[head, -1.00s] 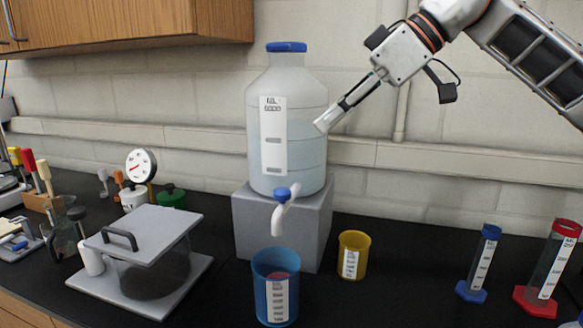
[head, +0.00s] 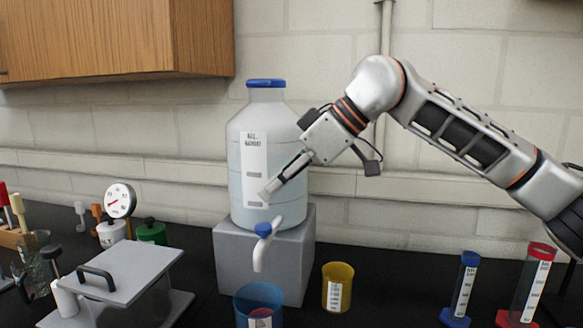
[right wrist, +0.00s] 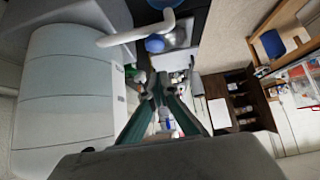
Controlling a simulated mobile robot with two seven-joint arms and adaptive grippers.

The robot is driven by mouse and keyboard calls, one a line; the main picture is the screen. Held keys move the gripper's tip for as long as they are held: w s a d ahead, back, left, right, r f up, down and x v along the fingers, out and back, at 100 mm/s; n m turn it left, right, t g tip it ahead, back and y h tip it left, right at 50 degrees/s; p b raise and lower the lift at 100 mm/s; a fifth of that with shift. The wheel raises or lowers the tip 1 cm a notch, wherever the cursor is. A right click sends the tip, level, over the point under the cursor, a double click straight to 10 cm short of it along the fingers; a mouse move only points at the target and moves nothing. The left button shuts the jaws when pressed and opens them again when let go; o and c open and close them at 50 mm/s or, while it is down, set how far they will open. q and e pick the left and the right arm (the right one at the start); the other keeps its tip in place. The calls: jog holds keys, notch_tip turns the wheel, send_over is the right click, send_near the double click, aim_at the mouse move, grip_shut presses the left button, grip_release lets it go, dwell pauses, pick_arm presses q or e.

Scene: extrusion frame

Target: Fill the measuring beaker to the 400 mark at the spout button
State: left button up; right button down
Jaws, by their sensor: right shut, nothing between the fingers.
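A large translucent carboy (head: 275,150) with a blue cap and a white label stands on a grey block. Its white spout (head: 262,252) carries a blue button (head: 263,229) on top. A blue beaker (head: 258,300) with a white label stands below the spout, cut by the lower edge. Something reddish shows inside; its level against the marks is unreadable. My right gripper (head: 268,192) is shut and empty, its tips over the carboy's label, above the button and apart from it. In the right wrist view the carboy (right wrist: 65,90) and spout (right wrist: 140,30) lie beside the fingers. My left gripper is not visible.
The grey block (head: 290,260) bears the carboy. A yellow beaker (head: 338,285) stands right of it. Blue (head: 463,290) and red (head: 527,285) cylinders stand at the right. A lidded grey box (head: 120,270) and a gauge (head: 119,200) stand left. The counter between yellow beaker and cylinders is clear.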

aim_at(267, 225)
jog(key=f, duration=0.4)
jog(key=shift+a+f, duration=0.25)
jog(key=shift+a, duration=0.05)
jog(key=shift+w, duration=0.1)
jog(key=shift+f, duration=0.15)
jog(key=shift+f+b, duration=0.75)
jog(key=shift+f, duration=0.3)
dwell(6.0)
